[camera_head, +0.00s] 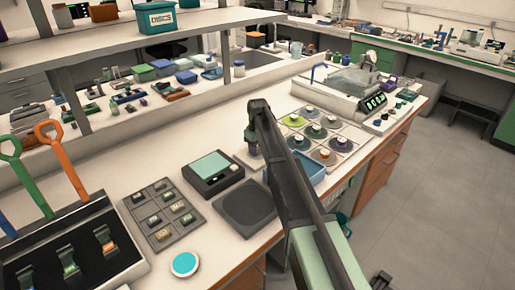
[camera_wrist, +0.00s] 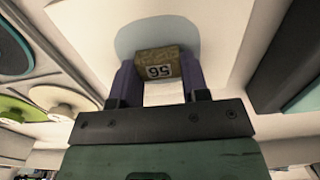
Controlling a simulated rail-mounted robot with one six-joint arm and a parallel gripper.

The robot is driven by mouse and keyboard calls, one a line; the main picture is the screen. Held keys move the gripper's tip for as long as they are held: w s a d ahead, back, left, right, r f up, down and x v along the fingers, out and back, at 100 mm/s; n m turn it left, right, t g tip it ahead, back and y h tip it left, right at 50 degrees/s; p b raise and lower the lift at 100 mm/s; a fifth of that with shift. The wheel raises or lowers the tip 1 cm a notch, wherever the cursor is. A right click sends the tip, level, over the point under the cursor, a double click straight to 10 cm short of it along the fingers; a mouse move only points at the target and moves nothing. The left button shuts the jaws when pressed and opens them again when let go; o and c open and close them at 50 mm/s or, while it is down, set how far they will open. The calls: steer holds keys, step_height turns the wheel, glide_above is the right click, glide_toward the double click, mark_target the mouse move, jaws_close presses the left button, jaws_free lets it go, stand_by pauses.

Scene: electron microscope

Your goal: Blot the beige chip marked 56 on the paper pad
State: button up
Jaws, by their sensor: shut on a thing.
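The beige chip marked 56 (camera_wrist: 158,65) is held between the two purple-grey fingers of my gripper (camera_wrist: 157,82) in the wrist view, its number upside down. Behind it lies a white surface, apparently the paper pad (camera_wrist: 208,30), with a pale blue-grey rounded patch around the chip. I cannot tell whether the chip touches it. In the head view my gripper (camera_head: 254,150) points down at the bench between the teal-lidded device and the tray of discs. The chip is not discernible there, and my arm hides part of that spot.
The teal-lidded device (camera_head: 212,171) stands close to the left, and a tray of coloured discs (camera_head: 345,145) to the right. A blue tray (camera_head: 312,171) is partly behind my arm. A dark square plate (camera_head: 245,206), a chip rack (camera_head: 147,222) and a blue-topped round dish (camera_head: 185,264) lie nearer.

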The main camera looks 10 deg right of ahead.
steer(key=shift+r, duration=0.1)
step_height(320, 180, up, 8)
steer(key=p, duration=0.7)
steer(key=shift+f+p, duration=0.2)
steer(key=shift+p, duration=0.2)
steer(key=shift+f, duration=0.15)
